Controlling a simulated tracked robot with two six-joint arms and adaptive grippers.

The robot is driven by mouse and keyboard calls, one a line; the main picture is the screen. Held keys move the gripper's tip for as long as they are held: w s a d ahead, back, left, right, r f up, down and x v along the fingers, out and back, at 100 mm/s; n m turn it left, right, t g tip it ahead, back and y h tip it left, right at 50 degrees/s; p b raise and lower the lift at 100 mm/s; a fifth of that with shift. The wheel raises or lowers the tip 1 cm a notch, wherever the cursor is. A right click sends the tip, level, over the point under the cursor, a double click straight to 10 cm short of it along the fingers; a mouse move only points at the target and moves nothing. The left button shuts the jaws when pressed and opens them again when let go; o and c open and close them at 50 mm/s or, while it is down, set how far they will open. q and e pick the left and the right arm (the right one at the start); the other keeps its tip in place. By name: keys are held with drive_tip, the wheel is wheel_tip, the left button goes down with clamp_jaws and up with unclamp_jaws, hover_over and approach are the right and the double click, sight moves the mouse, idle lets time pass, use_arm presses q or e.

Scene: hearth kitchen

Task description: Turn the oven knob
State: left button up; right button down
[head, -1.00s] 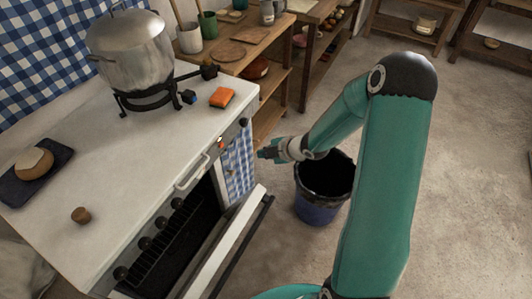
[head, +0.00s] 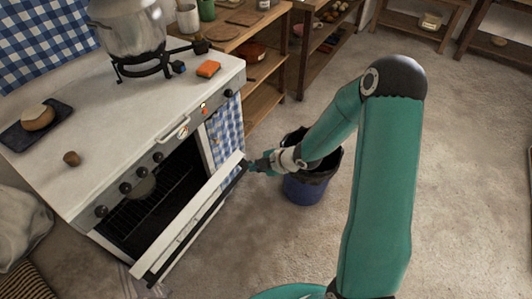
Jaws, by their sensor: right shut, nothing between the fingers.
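The white oven (head: 110,165) has a dark row of black knobs along its front. Several show at the left, one of them a black oven knob (head: 125,188). Another knob (head: 228,93) sits at the far right end, near a small red light. The oven door (head: 195,215) hangs open, tilted outward. My right gripper (head: 251,165) is shut and empty at the right end of the open door, below the knob row and apart from the knobs. Whether it touches the door I cannot tell. My left gripper is out of view.
A metal pot (head: 127,27) stands on a black burner. An orange sponge (head: 208,69), a brown knob-like piece (head: 72,158) and a dark board (head: 36,123) with a round loaf lie on top. A blue bin (head: 305,188) stands right of the oven. Floor at right is clear.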

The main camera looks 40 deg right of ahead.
use_arm(q)
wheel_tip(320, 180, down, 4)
drive_tip(key=b, duration=0.2)
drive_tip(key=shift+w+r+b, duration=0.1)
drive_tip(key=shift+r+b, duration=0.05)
drive_tip(key=shift+b, duration=0.25)
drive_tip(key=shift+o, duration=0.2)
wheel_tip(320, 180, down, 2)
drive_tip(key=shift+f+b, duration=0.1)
drive_tip(key=shift+b, duration=1)
use_arm(e)
drive_tip(key=s+a+f+m+g+y, duration=0.1)
drive_tip(key=s+a+f+m+g, duration=0.15)
drive_tip(key=a+f, duration=0.5)
drive_tip(key=s+a+f+m+g+y, duration=0.1)
drive_tip(key=s+a+f, duration=0.2)
drive_tip(key=a+f, duration=0.45)
use_arm(q)
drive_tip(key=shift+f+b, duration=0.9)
drive_tip(key=shift+b, duration=0.05)
use_arm(e)
drive_tip(key=s+a+f+m+g, duration=0.2)
drive_tip(key=s+a+f+m, duration=0.1)
drive_tip(key=s+m, duration=0.3)
drive_tip(key=s+a+f+m+g, duration=0.2)
drive_tip(key=s+a+f+m, duration=0.1)
drive_tip(key=s+a+m, duration=0.1)
drive_tip(key=shift+s+m, duration=0.85)
drive_tip(key=shift+m, duration=0.4)
